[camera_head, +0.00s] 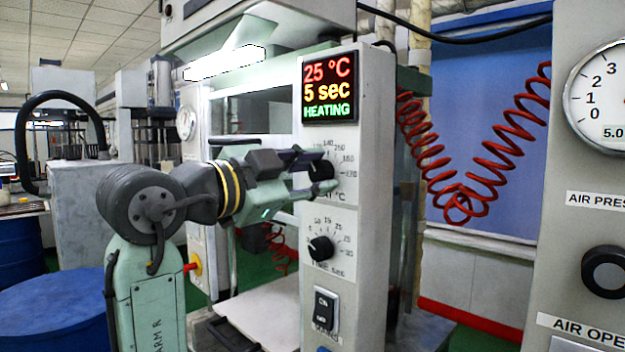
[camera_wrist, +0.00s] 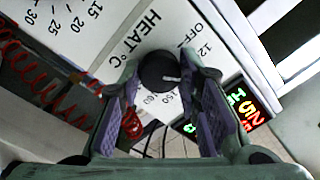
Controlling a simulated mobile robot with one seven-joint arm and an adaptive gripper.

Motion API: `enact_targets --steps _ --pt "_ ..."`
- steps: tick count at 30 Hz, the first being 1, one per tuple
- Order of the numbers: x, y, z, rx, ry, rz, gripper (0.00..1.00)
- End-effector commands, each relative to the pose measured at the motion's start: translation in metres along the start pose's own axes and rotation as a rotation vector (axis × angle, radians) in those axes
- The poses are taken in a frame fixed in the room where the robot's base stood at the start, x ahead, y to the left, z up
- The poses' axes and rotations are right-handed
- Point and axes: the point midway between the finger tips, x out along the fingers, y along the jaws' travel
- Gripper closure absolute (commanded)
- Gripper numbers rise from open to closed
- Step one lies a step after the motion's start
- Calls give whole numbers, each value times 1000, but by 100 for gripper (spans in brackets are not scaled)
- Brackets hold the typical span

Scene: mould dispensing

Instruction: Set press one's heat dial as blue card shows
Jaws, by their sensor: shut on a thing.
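The heat dial (camera_head: 321,169) is a round black knob on the press's white front panel, under the display, with a temperature scale around it. My gripper (camera_head: 308,172) reaches it from the left, fingers around the knob. In the wrist view my gripper (camera_wrist: 163,85) has one finger on each side of the dial (camera_wrist: 158,68). The dial's pale pointer mark faces right in that view; the exact reading is unclear because the fingers hide part of the scale. The display (camera_head: 329,87) reads 25 °C, 5 sec, HEATING. No blue card shows in either view.
A second black dial (camera_head: 320,248), for time, sits below, with a rocker switch (camera_head: 325,309) under it. A coiled red hose (camera_head: 470,195) hangs at the right. An air panel with a gauge (camera_head: 603,97) and a black knob (camera_head: 604,271) stands at the far right.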

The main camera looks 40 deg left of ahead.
Motion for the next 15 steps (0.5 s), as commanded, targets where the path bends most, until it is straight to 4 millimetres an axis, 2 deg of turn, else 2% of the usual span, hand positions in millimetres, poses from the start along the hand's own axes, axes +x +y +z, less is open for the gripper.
enact_targets --steps 15 --pt "0 1 0 489 17 1 97"
